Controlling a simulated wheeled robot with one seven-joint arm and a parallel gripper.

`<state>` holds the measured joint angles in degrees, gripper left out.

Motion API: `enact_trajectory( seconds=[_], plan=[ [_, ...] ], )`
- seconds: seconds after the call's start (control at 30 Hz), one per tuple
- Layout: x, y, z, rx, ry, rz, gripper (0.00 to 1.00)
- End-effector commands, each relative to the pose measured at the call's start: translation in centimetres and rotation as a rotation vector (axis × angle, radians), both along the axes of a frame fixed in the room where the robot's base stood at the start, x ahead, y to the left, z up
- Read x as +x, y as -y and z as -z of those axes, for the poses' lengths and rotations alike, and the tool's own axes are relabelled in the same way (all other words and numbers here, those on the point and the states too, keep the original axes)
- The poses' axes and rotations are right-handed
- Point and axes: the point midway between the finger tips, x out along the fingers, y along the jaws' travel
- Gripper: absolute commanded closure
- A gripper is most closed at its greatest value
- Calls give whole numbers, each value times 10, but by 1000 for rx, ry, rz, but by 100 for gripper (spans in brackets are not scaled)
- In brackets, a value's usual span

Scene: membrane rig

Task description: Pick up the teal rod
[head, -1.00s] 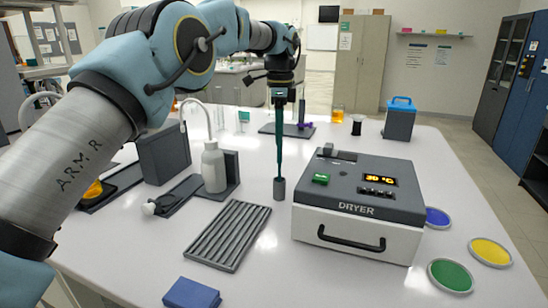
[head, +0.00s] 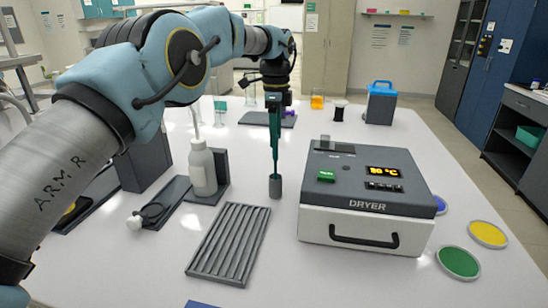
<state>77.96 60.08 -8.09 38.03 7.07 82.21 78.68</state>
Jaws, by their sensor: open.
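The teal rod (head: 275,155) stands upright in a small dark grey holder (head: 275,187) on the white table, left of the dryer. My gripper (head: 274,108) points down directly over the rod, in line with it. The gripper is open. Its fingertips are small and dark here, so I cannot tell whether they are around the rod's upper part or just above it.
The dryer (head: 370,185) stands close on the right. A grooved grey tray (head: 228,243) lies in front to the left. A white bottle (head: 203,168) stands left of the rod. A blue-handled box (head: 380,105) and coloured discs (head: 458,262) are farther right.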

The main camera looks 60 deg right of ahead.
Motion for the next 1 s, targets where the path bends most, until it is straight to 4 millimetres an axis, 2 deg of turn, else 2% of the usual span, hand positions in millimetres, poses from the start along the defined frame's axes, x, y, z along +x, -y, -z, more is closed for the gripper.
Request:
enact_trajectory(
  seconds=[0.17, 0.5, 0.77, 0.8, 1.0],
  plan=[
    [1, 0, 10, 2, 0, -1, 45],
    [2, 4, 53, 1, 0, 0, 45],
    [2, 4, 59, -1, 0, -1, 45],
    [2, 4, 59, -1, 0, -1, 47],
    [2, 4, 58, -1, 0, -1, 69]
  ],
)
